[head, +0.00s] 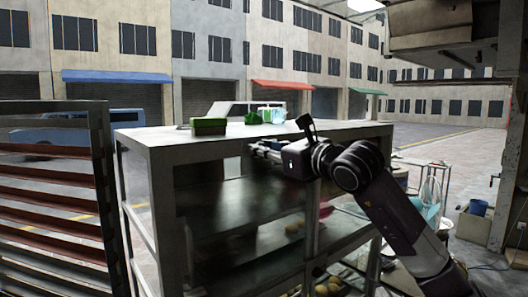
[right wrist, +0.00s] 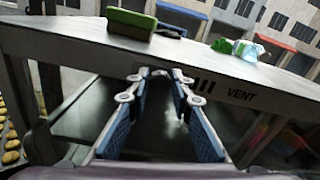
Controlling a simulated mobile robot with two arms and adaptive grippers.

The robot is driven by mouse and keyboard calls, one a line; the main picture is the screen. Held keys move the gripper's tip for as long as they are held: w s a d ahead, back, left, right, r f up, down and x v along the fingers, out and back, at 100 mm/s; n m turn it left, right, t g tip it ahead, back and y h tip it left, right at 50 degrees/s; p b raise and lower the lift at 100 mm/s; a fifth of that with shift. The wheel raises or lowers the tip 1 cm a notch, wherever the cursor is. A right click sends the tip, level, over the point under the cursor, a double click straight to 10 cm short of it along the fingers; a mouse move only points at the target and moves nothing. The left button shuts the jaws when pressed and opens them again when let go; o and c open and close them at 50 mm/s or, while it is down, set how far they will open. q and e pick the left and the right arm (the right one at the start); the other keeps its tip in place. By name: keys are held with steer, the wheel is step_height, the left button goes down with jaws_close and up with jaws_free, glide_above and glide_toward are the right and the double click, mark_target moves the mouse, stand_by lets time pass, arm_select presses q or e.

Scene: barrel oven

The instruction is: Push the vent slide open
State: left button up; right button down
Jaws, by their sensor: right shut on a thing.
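The oven cabinet (head: 158,190) is a grey metal case with a flat top and a dark glass front. Its front top rail shows in the right wrist view (right wrist: 60,45), with the word VENT (right wrist: 242,95) and dark slots beside it. My right gripper (head: 262,147) is at this rail, left of the VENT label in the wrist view. Its fingers (right wrist: 160,76) are shut on a small part at the rail, which looks like the vent slide (right wrist: 159,71); the fingers mostly hide it. My left gripper is not in view.
A green brush or box (head: 208,126) and crumpled green and clear items (head: 268,116) lie on the cabinet top. A louvred metal rack (head: 50,190) stands at left. Round yellow-brown items (head: 328,287) lie on a lower shelf.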

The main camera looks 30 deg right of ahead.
steer(key=shift+a+y, duration=0.1)
steer(key=shift+y, duration=0.2)
steer(key=c, duration=2.1)
jaws_free()
steer(key=shift+f, duration=0.1)
steer(key=o, duration=0.4)
steer(key=shift+a, duration=0.3)
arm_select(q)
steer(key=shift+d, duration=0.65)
arm_select(e)
steer(key=shift+s+d, duration=0.15)
steer(key=shift+s, duration=1.85)
steer(key=shift+s+d, duration=0.2)
steer(key=shift+s, duration=1.75)
steer(key=shift+s+d, duration=0.15)
steer(key=shift+s, duration=1.85)
